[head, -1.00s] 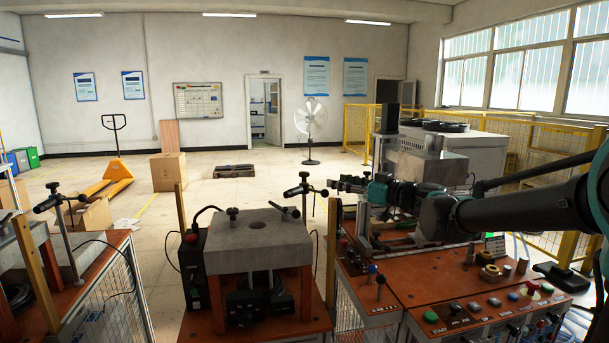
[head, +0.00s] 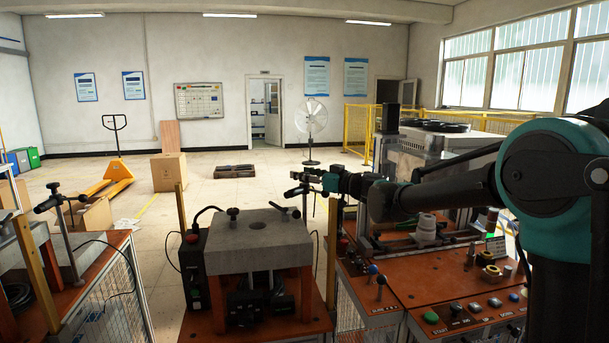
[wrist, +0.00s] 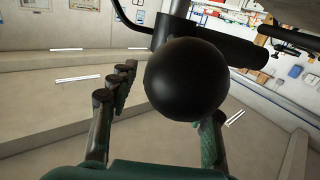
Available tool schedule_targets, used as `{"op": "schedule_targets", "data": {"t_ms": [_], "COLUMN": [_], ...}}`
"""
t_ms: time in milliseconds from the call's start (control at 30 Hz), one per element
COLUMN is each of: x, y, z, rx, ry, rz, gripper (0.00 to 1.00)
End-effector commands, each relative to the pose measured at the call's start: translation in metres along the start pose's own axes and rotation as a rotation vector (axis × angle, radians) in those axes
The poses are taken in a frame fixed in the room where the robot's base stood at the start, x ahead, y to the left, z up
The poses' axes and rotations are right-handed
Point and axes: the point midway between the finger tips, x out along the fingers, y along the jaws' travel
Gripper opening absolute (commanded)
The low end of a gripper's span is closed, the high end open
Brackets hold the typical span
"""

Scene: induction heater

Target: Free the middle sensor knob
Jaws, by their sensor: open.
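The middle sensor (head: 296,192) is a dark cylinder on an upright post at the right of the middle workstation. In the wrist view its black ball knob (wrist: 187,80) is large and close, with the dark sensor body (wrist: 240,45) behind it. My gripper (wrist: 165,98) is open, with fingers to the left and right of the knob. The knob partly hides the right finger; a gap shows at the left, and contact on the right cannot be told. In the head view my gripper (head: 308,176) is just above and beside the sensor.
The middle workstation has a grey block (head: 258,238) on orange legs and a black control box (head: 193,270). A similar sensor (head: 52,200) stands on the left workstation. The right bench (head: 430,270) with buttons lies below my arm.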

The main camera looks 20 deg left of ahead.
Motion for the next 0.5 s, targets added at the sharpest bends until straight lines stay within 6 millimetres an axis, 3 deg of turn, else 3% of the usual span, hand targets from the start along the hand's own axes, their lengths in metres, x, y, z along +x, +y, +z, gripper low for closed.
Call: {"op": "schedule_targets", "data": {"t_ms": [200,500], "x": [0.0,-0.0002], "y": [0.0001,0.0002], "z": [0.0,0.0], "rx": [0.0,0.0], "ry": [0.0,0.0], "rz": [0.0,0.0], "gripper": [0.46,0.09]}}
